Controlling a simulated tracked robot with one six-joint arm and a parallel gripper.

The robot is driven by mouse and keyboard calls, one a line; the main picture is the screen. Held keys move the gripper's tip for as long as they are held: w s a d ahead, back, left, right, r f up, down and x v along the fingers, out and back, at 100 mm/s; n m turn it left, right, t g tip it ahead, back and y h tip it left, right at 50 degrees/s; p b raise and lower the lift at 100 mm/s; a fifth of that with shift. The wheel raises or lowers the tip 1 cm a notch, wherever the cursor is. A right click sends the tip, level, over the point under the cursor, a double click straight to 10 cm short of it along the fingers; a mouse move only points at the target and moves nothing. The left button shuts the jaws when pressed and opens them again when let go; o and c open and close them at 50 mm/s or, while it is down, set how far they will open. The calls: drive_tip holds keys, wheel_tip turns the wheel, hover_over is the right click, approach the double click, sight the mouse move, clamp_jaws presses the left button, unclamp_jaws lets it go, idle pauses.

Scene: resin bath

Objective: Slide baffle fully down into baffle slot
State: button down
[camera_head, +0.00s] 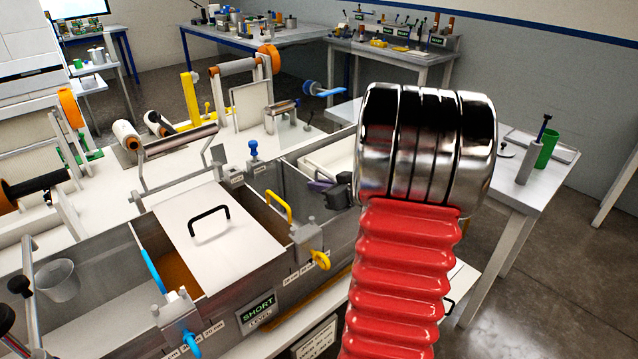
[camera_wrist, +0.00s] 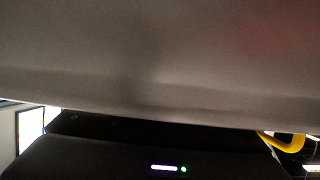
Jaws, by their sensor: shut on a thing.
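The resin bath (camera_head: 225,290) is a long grey metal tank running across the head view. My gripper (camera_head: 325,186) is a dark block at the bath's right part, partly behind my arm. How deep the baffle sits and the slot itself are hidden. In the wrist view a blurred grey surface (camera_wrist: 150,60) fills the upper part, very close; I cannot tell whether it is the baffle or a bath wall.
A white lid (camera_head: 205,240) with a black handle covers the bath's middle. A yellow handle (camera_head: 278,206) and a blue handle (camera_head: 152,270) stand at its sides. Clamps (camera_head: 310,240) sit on the front rim. Rollers (camera_head: 180,140) stand behind.

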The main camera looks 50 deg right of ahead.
drive_tip(key=shift+f, duration=0.55)
drive_tip(key=c, duration=1.8)
unclamp_jaws()
drive_tip(key=shift+f, duration=0.1)
drive_tip(key=shift+s, duration=0.15)
drive_tip(key=v, duration=1.3)
drive_tip(key=shift+s+r, duration=0.25)
drive_tip(key=shift+w, duration=0.1)
